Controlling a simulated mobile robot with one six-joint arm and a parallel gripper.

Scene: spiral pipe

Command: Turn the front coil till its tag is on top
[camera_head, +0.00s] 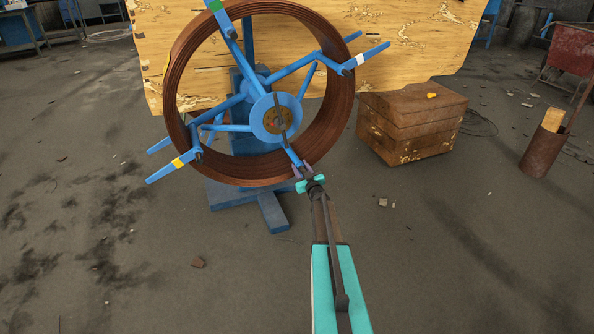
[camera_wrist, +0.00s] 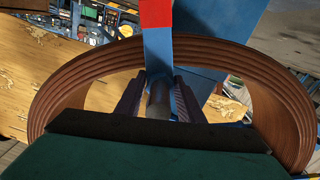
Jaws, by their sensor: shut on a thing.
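The front coil (camera_head: 341,110) is a ring of brown pipe on a blue reel (camera_head: 270,118) with several spokes. Spoke ends carry coloured bands: green (camera_head: 213,5) at the top, white (camera_head: 349,64) at right, yellow (camera_head: 178,163) at lower left. A red band (camera_wrist: 156,14) tops the blue spoke (camera_wrist: 158,50) in the wrist view. I cannot tell which mark is the tag. My gripper (camera_head: 303,175) is at the coil's lower right rim, shut on the bottom spoke. In the wrist view my gripper (camera_wrist: 158,98) has a dark finger on either side of that spoke, with the coil arching behind.
The reel stands on a blue base (camera_head: 245,193). A large pale wooden board (camera_head: 400,30) is behind it. A wooden crate (camera_head: 410,125) stands close at right, and a rusty bin (camera_head: 541,152) farther right. The floor in front is mostly clear, with small debris (camera_head: 198,262).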

